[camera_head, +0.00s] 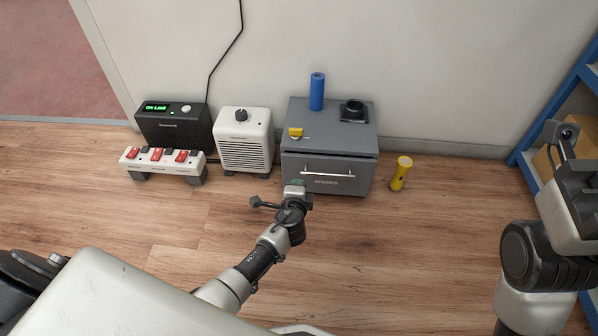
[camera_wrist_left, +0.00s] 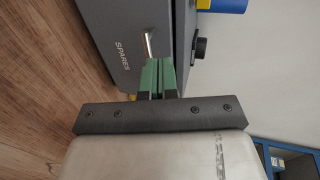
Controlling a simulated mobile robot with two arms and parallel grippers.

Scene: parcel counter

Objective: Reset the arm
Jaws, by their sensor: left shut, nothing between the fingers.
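My left arm comes in from the lower left in the head view. Its gripper (camera_head: 298,183) is in front of the lower left part of the grey SPARES cabinet (camera_head: 325,180). In the left wrist view the green fingers (camera_wrist_left: 158,77) are together with nothing between them. They are close to the cabinet front (camera_wrist_left: 118,22) and its silver handle (camera_wrist_left: 148,46); I cannot tell whether they touch it. The cabinet front looks closed. Part of my right arm shows at the right edge of the head view, but its fingertips do not show.
On the cabinet are a blue cylinder (camera_head: 317,92), a yellow piece (camera_head: 295,133) and a black round part (camera_head: 354,109). A yellow flashlight (camera_head: 401,173) stands right. Left are a white speaker-like box (camera_head: 244,155), a black display box (camera_head: 170,128) and a red-switch strip (camera_head: 165,165). Blue shelving (camera_head: 540,125) stands right.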

